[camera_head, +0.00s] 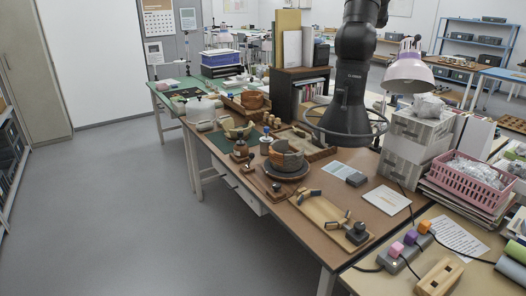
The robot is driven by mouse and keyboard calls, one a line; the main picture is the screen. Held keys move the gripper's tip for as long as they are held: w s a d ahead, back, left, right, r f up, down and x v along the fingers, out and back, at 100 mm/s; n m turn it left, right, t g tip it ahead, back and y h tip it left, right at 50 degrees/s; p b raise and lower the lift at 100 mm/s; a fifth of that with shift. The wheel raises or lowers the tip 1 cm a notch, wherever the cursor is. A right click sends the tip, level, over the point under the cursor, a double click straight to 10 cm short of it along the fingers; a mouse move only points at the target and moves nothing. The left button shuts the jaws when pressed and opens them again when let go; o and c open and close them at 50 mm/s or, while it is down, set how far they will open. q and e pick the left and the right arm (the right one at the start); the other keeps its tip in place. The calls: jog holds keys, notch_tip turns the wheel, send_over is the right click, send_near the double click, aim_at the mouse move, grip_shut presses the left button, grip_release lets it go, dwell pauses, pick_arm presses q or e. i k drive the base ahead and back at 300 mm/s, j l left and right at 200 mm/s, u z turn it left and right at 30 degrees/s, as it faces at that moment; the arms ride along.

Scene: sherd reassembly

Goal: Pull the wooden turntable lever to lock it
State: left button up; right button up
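The turntable (288,174) is a dark round disc near the front left edge of the brown table. A partly rebuilt orange-brown pot (286,155) stands on it. A narrow wooden piece with a small dark knob (276,188) lies beside the disc on its near-left side; it looks like the lever, but it is too small to tell its position or whether it is locked. Neither gripper can be made out. A dark arm link hangs from the top right of centre, beyond the turntable, with no fingers showing.
White boxes (408,150) and a pink basket (468,172) stand to the right. Grey floor is clear on the left.

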aim_at(251, 156)
jog(key=i+j+z, duration=0.4)
jog(key=i, duration=0.3)
jog(key=i+j+z, duration=0.45)
jog(key=i+j, duration=0.15)
jog(key=j, duration=0.2)
